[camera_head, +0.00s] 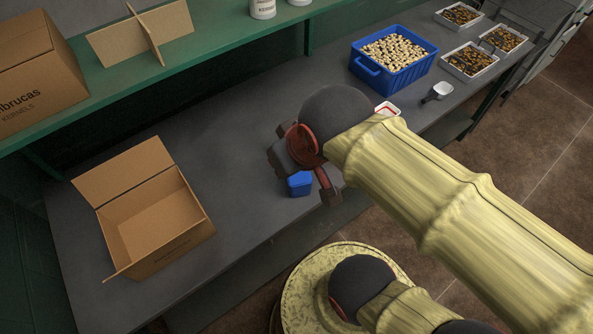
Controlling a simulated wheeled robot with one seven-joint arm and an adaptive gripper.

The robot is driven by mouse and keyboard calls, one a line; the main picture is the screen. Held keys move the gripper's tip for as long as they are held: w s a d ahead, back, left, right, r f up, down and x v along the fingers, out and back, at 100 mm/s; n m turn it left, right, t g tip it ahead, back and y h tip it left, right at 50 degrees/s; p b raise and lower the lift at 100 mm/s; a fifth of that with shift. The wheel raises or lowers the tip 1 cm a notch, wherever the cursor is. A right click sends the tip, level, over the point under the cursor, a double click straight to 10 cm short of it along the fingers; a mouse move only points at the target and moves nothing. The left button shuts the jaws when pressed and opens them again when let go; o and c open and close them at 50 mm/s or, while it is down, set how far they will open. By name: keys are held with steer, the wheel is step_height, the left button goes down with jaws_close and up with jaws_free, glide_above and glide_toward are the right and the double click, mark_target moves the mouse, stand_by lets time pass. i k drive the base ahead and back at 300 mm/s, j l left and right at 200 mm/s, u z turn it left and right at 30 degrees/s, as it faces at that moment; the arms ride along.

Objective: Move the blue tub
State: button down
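A small blue tub (300,184) shows at my gripper, close to the front edge of the grey bench (235,150). My gripper (306,177) points down over it, with one dark finger on the left and one on the right of the tub. The gripper hides part of the tub. I cannot tell whether the fingers touch it or whether the tub rests on the bench. A larger blue crate (366,70) full of pale nuts stands farther back on the bench.
An open cardboard box (160,245) stands on the bench at left. White trays (471,63) of brown pieces and a white scoop (440,90) lie at back right. A white, red-marked dish (388,109) sits behind my arm. A green shelf (130,75) holds a carton (38,75) above.

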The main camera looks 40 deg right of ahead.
mark_target(303, 189)
steer(key=k+j, duration=0.2)
steer(key=j, duration=0.15)
steer(key=k+j, duration=0.2)
steer(key=j, duration=0.15)
steer(key=k+j+z, duration=0.1)
steer(key=j, duration=0.25)
steer(key=k, duration=0.1)
